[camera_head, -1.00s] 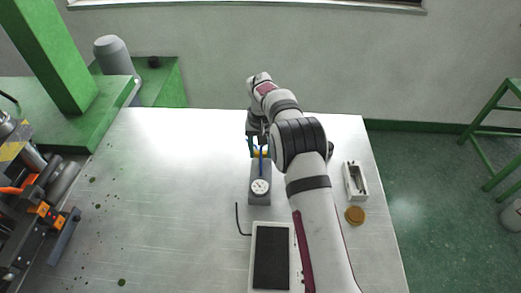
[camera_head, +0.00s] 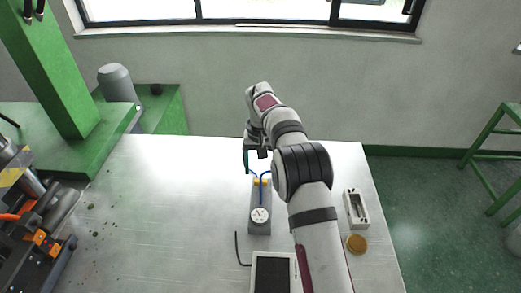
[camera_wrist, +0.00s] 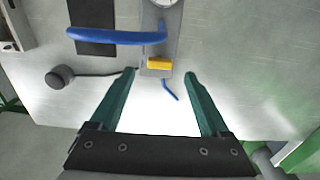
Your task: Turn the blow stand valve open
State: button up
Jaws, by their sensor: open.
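The blow stand (camera_head: 260,199) is a narrow grey block on the table with a round white gauge (camera_head: 260,215) near its front. A yellow valve part (camera_head: 261,182) sits at its far end, with blue pieces beside it. In the wrist view the yellow part (camera_wrist: 159,64) lies just beyond my fingertips, roughly centred between them. My gripper (camera_wrist: 161,76) has two teal fingers, open and empty. In the head view, my wrist partly hides the gripper.
A white tray with a dark pad (camera_head: 271,275) and a black bent rod (camera_head: 238,248) lie in front of the stand. A white box (camera_head: 356,207) and a brown disc (camera_head: 357,244) lie to the right. Machinery (camera_head: 30,210) stands at left.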

notch_tip(320, 180, up, 10)
jog(key=shift+r, duration=0.25)
jog(key=s+d+r+m, duration=0.1)
jog(key=s+d+r, duration=0.2)
jog(key=s, duration=0.3)
jog(key=s+d+r+m+y, duration=0.1)
jog(key=s+d+r, duration=0.1)
jog(key=s, duration=0.4)
jog(key=s+d+r+m, duration=0.1)
jog(key=s+d+r, duration=0.2)
jog(key=s, duration=0.4)
jog(key=s+d+f+m, duration=0.1)
jog(key=s+f, duration=0.3)
jog(key=s, duration=0.6)
jog(key=s+f+m, duration=0.1)
jog(key=s+f, duration=0.2)
jog(key=s, duration=0.7)
jog(key=shift+s+d+f+m+y, duration=0.35)
jog(key=shift+s+d+m+y, duration=0.05)
